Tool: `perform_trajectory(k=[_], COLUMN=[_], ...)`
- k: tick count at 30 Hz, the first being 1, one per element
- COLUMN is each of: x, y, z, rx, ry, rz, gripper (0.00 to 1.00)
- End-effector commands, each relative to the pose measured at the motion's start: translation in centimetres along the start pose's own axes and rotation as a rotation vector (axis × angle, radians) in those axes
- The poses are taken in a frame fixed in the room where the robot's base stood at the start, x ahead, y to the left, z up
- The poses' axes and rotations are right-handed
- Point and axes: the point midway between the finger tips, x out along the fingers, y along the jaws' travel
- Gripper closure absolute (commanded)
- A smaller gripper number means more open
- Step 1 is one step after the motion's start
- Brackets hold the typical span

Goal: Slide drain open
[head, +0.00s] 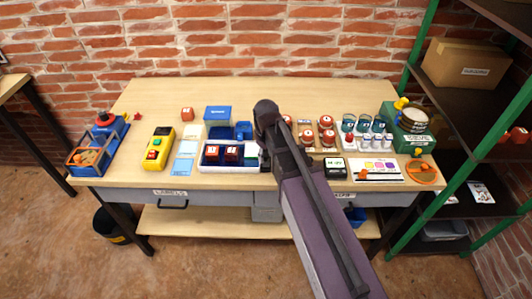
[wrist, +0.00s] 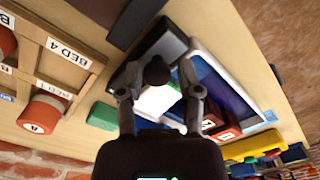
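No part labelled as a drain is readable in either view. A green unit (head: 414,133) with a round pale top and yellow knobs stands at the right end of the bench; I cannot tell whether its lower yellow knob (head: 418,152) belongs to a drain. My gripper shows in the wrist view (wrist: 160,94), with its two fingers apart and nothing seen clamped between them. A dark rounded knob-like shape (wrist: 156,71) appears beyond the fingertips; contact cannot be judged. In the head view my arm hides the gripper and part of the bench middle.
A white tray (head: 230,168) with dark red blocks lies left of my arm. Red-topped jars (head: 326,122), small bottles (head: 364,140) and a colour card (head: 375,170) stand to the right. A yellow control box (head: 158,146) is at left. Green shelving borders the right side.

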Motion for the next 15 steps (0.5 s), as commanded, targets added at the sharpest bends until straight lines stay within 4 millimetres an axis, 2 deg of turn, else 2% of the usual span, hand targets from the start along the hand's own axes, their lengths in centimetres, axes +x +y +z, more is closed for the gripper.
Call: perform_trajectory(k=[15], x=[-0.01], y=[0.17], z=[-0.22], rx=[0.000], ry=[0.004], rz=[0.003], gripper=[0.30])
